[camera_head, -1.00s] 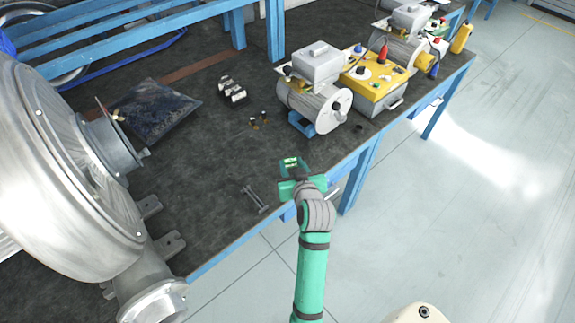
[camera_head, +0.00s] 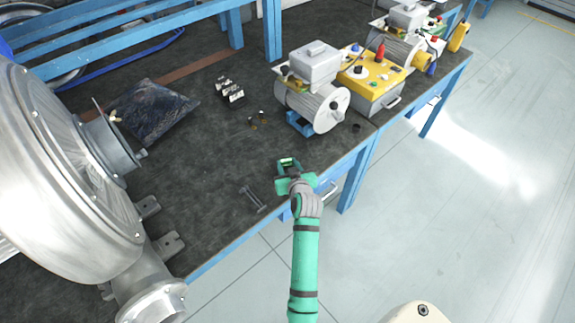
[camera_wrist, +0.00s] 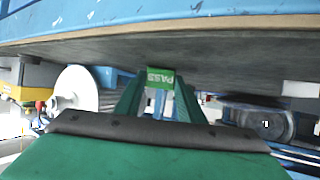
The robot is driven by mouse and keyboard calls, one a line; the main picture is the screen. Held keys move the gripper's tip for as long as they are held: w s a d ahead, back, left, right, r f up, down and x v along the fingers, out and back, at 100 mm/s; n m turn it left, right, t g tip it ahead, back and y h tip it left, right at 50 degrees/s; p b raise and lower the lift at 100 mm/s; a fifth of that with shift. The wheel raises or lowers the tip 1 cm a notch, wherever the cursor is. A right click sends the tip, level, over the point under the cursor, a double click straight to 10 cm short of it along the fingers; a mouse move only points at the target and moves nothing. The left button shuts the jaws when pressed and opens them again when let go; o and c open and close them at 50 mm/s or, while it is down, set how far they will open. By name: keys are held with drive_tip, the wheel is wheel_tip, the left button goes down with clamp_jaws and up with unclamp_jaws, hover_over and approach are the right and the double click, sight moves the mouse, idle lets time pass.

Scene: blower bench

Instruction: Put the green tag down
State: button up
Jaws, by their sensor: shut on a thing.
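The green tag (camera_wrist: 160,77), with a light patch reading PASS upside down in the wrist view, is between the two fingertips of my gripper (camera_wrist: 158,92). My gripper is shut on it. In the head view my gripper (camera_head: 288,168) is over the near edge strip of the dark bench top (camera_head: 215,190), left of the grey motor. The tag shows there only as a thin green strip at the fingertips. I cannot tell whether it touches the bench top.
A bolt-like metal part (camera_head: 253,198) lies just left of my gripper. The grey motor (camera_head: 315,95) and yellow box (camera_head: 372,78) stand to the right. A large metal blower (camera_head: 75,175) fills the left.

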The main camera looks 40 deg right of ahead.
drive_tip(key=o, duration=1.1)
drive_tip(key=shift+f, duration=0.1)
drive_tip(key=shift+o, duration=0.2)
